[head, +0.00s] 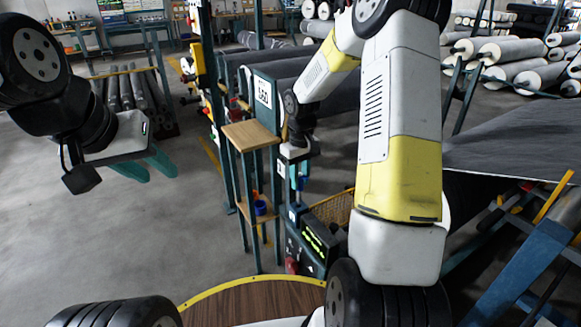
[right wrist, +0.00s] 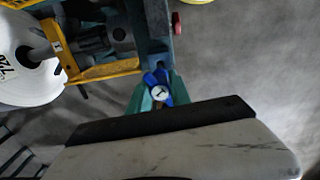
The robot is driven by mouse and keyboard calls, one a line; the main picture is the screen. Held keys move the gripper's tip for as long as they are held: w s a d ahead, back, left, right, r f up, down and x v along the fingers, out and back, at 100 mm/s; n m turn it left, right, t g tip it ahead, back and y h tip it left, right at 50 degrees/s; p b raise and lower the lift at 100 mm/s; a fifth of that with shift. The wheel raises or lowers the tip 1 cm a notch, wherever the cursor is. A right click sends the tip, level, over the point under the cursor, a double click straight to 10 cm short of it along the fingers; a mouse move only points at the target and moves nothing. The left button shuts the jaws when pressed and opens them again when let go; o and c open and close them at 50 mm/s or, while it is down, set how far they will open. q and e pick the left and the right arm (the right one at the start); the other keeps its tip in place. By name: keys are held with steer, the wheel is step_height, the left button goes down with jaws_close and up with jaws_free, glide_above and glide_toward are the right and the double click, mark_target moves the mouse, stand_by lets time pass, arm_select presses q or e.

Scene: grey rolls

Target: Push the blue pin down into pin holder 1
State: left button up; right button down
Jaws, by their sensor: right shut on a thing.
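My right gripper (head: 299,172) is at the post by the wooden shelf stand, pointing down, with its teal fingers shut on the blue pin (head: 300,184). In the right wrist view the blue pin (right wrist: 158,88) shows between the teal fingers (right wrist: 155,98), with a round white face on it. A dark post stands directly below the pin in the head view; I cannot tell how far the pin is in, nor make out pin holder 1 clearly. My left gripper (head: 148,168) is open and empty over the bare floor at the left.
A stand with wooden shelves (head: 252,133) is just left of my right gripper; a blue cup (head: 260,208) is on its lower shelf. A dark box with a lit display (head: 318,235) and a yellow basket (head: 334,208) are close by. Grey rolls (head: 510,50) lie at the back right.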

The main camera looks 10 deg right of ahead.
mark_target(299, 203)
steer(key=shift+f, duration=3.3)
steer(key=shift+f, duration=0.25)
steer(key=c, duration=1.1)
jaws_free()
steer(key=shift+r, duration=3.9)
steer(key=shift+r, duration=0.1)
